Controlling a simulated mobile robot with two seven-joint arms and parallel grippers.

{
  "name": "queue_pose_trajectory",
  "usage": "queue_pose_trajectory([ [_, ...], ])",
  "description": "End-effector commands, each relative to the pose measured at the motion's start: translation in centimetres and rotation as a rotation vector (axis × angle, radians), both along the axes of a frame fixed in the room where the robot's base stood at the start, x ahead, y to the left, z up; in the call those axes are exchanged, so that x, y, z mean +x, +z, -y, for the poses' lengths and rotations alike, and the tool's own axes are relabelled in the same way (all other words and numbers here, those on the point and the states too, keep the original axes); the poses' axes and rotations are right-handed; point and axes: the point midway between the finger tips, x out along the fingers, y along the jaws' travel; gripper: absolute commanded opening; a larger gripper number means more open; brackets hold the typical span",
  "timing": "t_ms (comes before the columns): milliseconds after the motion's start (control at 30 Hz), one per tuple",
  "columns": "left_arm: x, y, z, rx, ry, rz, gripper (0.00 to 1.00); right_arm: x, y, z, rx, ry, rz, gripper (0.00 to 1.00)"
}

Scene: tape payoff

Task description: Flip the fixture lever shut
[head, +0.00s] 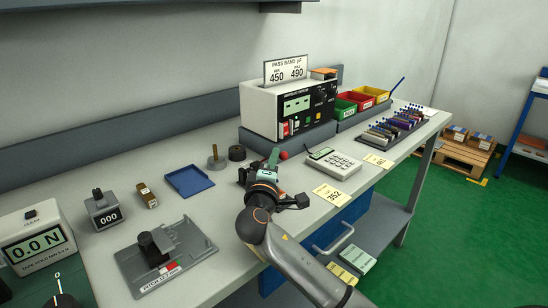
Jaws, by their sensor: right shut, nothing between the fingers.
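My right gripper (267,172) reaches in from the lower right over the front part of the bench, in front of the meter. Its fingers are shut and empty. A green piece (274,157) and a red knob (283,155) show just beyond the fingertips; they look like the fixture lever, but the gripper hides most of the fixture. I cannot tell whether the lever is up or down, or whether the fingers touch it. The meter (262,108) with the pass band sign stands behind. My left gripper is not in view.
Coloured bins (361,98) and a rack of parts (391,128) stand farther right. A blue tray (189,181) and a grey tape fixture (190,245) lie left. Bare bench lies between.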

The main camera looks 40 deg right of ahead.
Motion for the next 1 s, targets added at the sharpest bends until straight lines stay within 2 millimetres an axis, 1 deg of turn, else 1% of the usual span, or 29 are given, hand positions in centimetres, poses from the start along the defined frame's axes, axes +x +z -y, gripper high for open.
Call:
queue_pose_trajectory([
  [267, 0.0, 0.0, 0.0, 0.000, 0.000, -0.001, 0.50, 0.0, 0.0, 0.0, 0.001, 0.000, -0.001, 0.00],
  [367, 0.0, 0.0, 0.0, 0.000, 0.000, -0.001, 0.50, -0.4, -0.1, -0.5, 0.001, 0.001, -0.001, 0.00],
  [467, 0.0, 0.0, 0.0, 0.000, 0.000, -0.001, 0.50, -1.3, -0.3, -1.4, 0.003, 0.003, -0.001, 0.00],
  [800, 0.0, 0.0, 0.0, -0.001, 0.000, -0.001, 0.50, -6.5, -1.0, -6.5, 0.004, 0.002, -0.003, 0.00],
  [1000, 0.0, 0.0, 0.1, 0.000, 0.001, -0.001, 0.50, -8.3, -1.2, -8.3, 0.002, 0.000, -0.001, 0.00],
])
